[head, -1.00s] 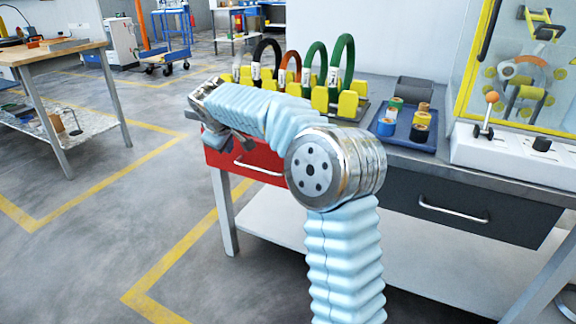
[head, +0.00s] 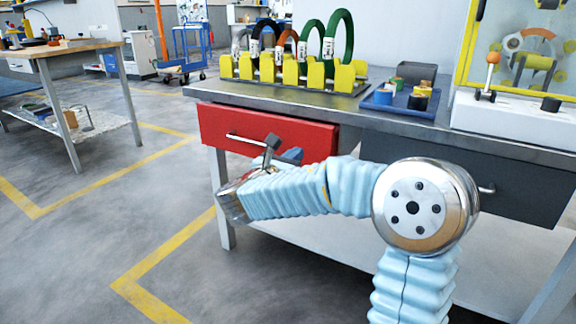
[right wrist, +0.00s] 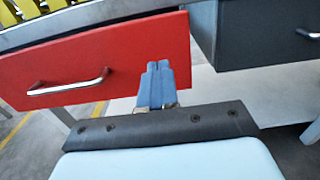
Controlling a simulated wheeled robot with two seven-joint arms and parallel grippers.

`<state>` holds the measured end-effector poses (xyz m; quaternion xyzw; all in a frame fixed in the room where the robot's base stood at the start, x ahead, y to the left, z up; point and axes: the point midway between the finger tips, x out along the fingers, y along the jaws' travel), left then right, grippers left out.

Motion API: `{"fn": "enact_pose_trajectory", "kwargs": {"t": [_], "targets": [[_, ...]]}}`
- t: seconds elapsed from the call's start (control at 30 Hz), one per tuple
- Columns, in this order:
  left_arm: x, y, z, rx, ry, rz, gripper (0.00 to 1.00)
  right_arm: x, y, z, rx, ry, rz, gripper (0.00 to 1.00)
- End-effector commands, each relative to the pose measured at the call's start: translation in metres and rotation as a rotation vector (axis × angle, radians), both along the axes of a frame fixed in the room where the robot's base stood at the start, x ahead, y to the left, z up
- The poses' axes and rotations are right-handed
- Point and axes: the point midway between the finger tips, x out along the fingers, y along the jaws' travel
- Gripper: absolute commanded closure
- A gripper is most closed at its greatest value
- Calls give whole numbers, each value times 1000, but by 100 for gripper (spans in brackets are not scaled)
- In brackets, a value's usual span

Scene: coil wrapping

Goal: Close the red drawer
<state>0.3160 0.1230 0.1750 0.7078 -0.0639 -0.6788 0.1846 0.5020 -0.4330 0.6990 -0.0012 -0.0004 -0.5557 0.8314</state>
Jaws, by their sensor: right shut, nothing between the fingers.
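The red drawer (head: 300,135) is under the left part of the grey workbench. Its front seems to stand a little forward of the dark grey drawer beside it. Its silver bar handle (head: 245,141) shows also in the right wrist view (right wrist: 68,86). My right gripper (head: 291,155) is shut and empty, in front of the drawer's lower right part. In the right wrist view its blue fingers (right wrist: 158,72) overlap the drawer's front near the right end, right of the handle. I cannot tell whether they touch it. My left gripper is not in view.
The workbench top (head: 225,92) holds a yellow rack (head: 290,72) with several coils and a blue tray (head: 385,103) of spools. A dark grey drawer (head: 520,188) is to the right. A lower shelf (head: 330,240) lies below. Floor is free at left.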

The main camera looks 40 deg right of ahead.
Motion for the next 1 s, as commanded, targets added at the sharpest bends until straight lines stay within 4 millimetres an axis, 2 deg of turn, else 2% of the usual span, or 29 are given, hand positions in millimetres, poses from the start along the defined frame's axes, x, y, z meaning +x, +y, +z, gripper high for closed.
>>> {"fn": "enact_pose_trajectory", "kwargs": {"t": [0.03, 0.2, 0.4, 0.87, 1.0], "targets": [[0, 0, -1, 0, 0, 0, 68, 3, -11, -1, 1, 0, -5, 100], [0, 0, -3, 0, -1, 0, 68, 17, -42, -1, 2, 0, -3, 100], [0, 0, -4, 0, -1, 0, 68, 26, -64, -1, 3, -1, -2, 100], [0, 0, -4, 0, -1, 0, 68, 29, -71, 0, 2, 0, 0, 100], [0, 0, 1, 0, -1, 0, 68, 36, -85, 1, 4, -1, -2, 100]]}}
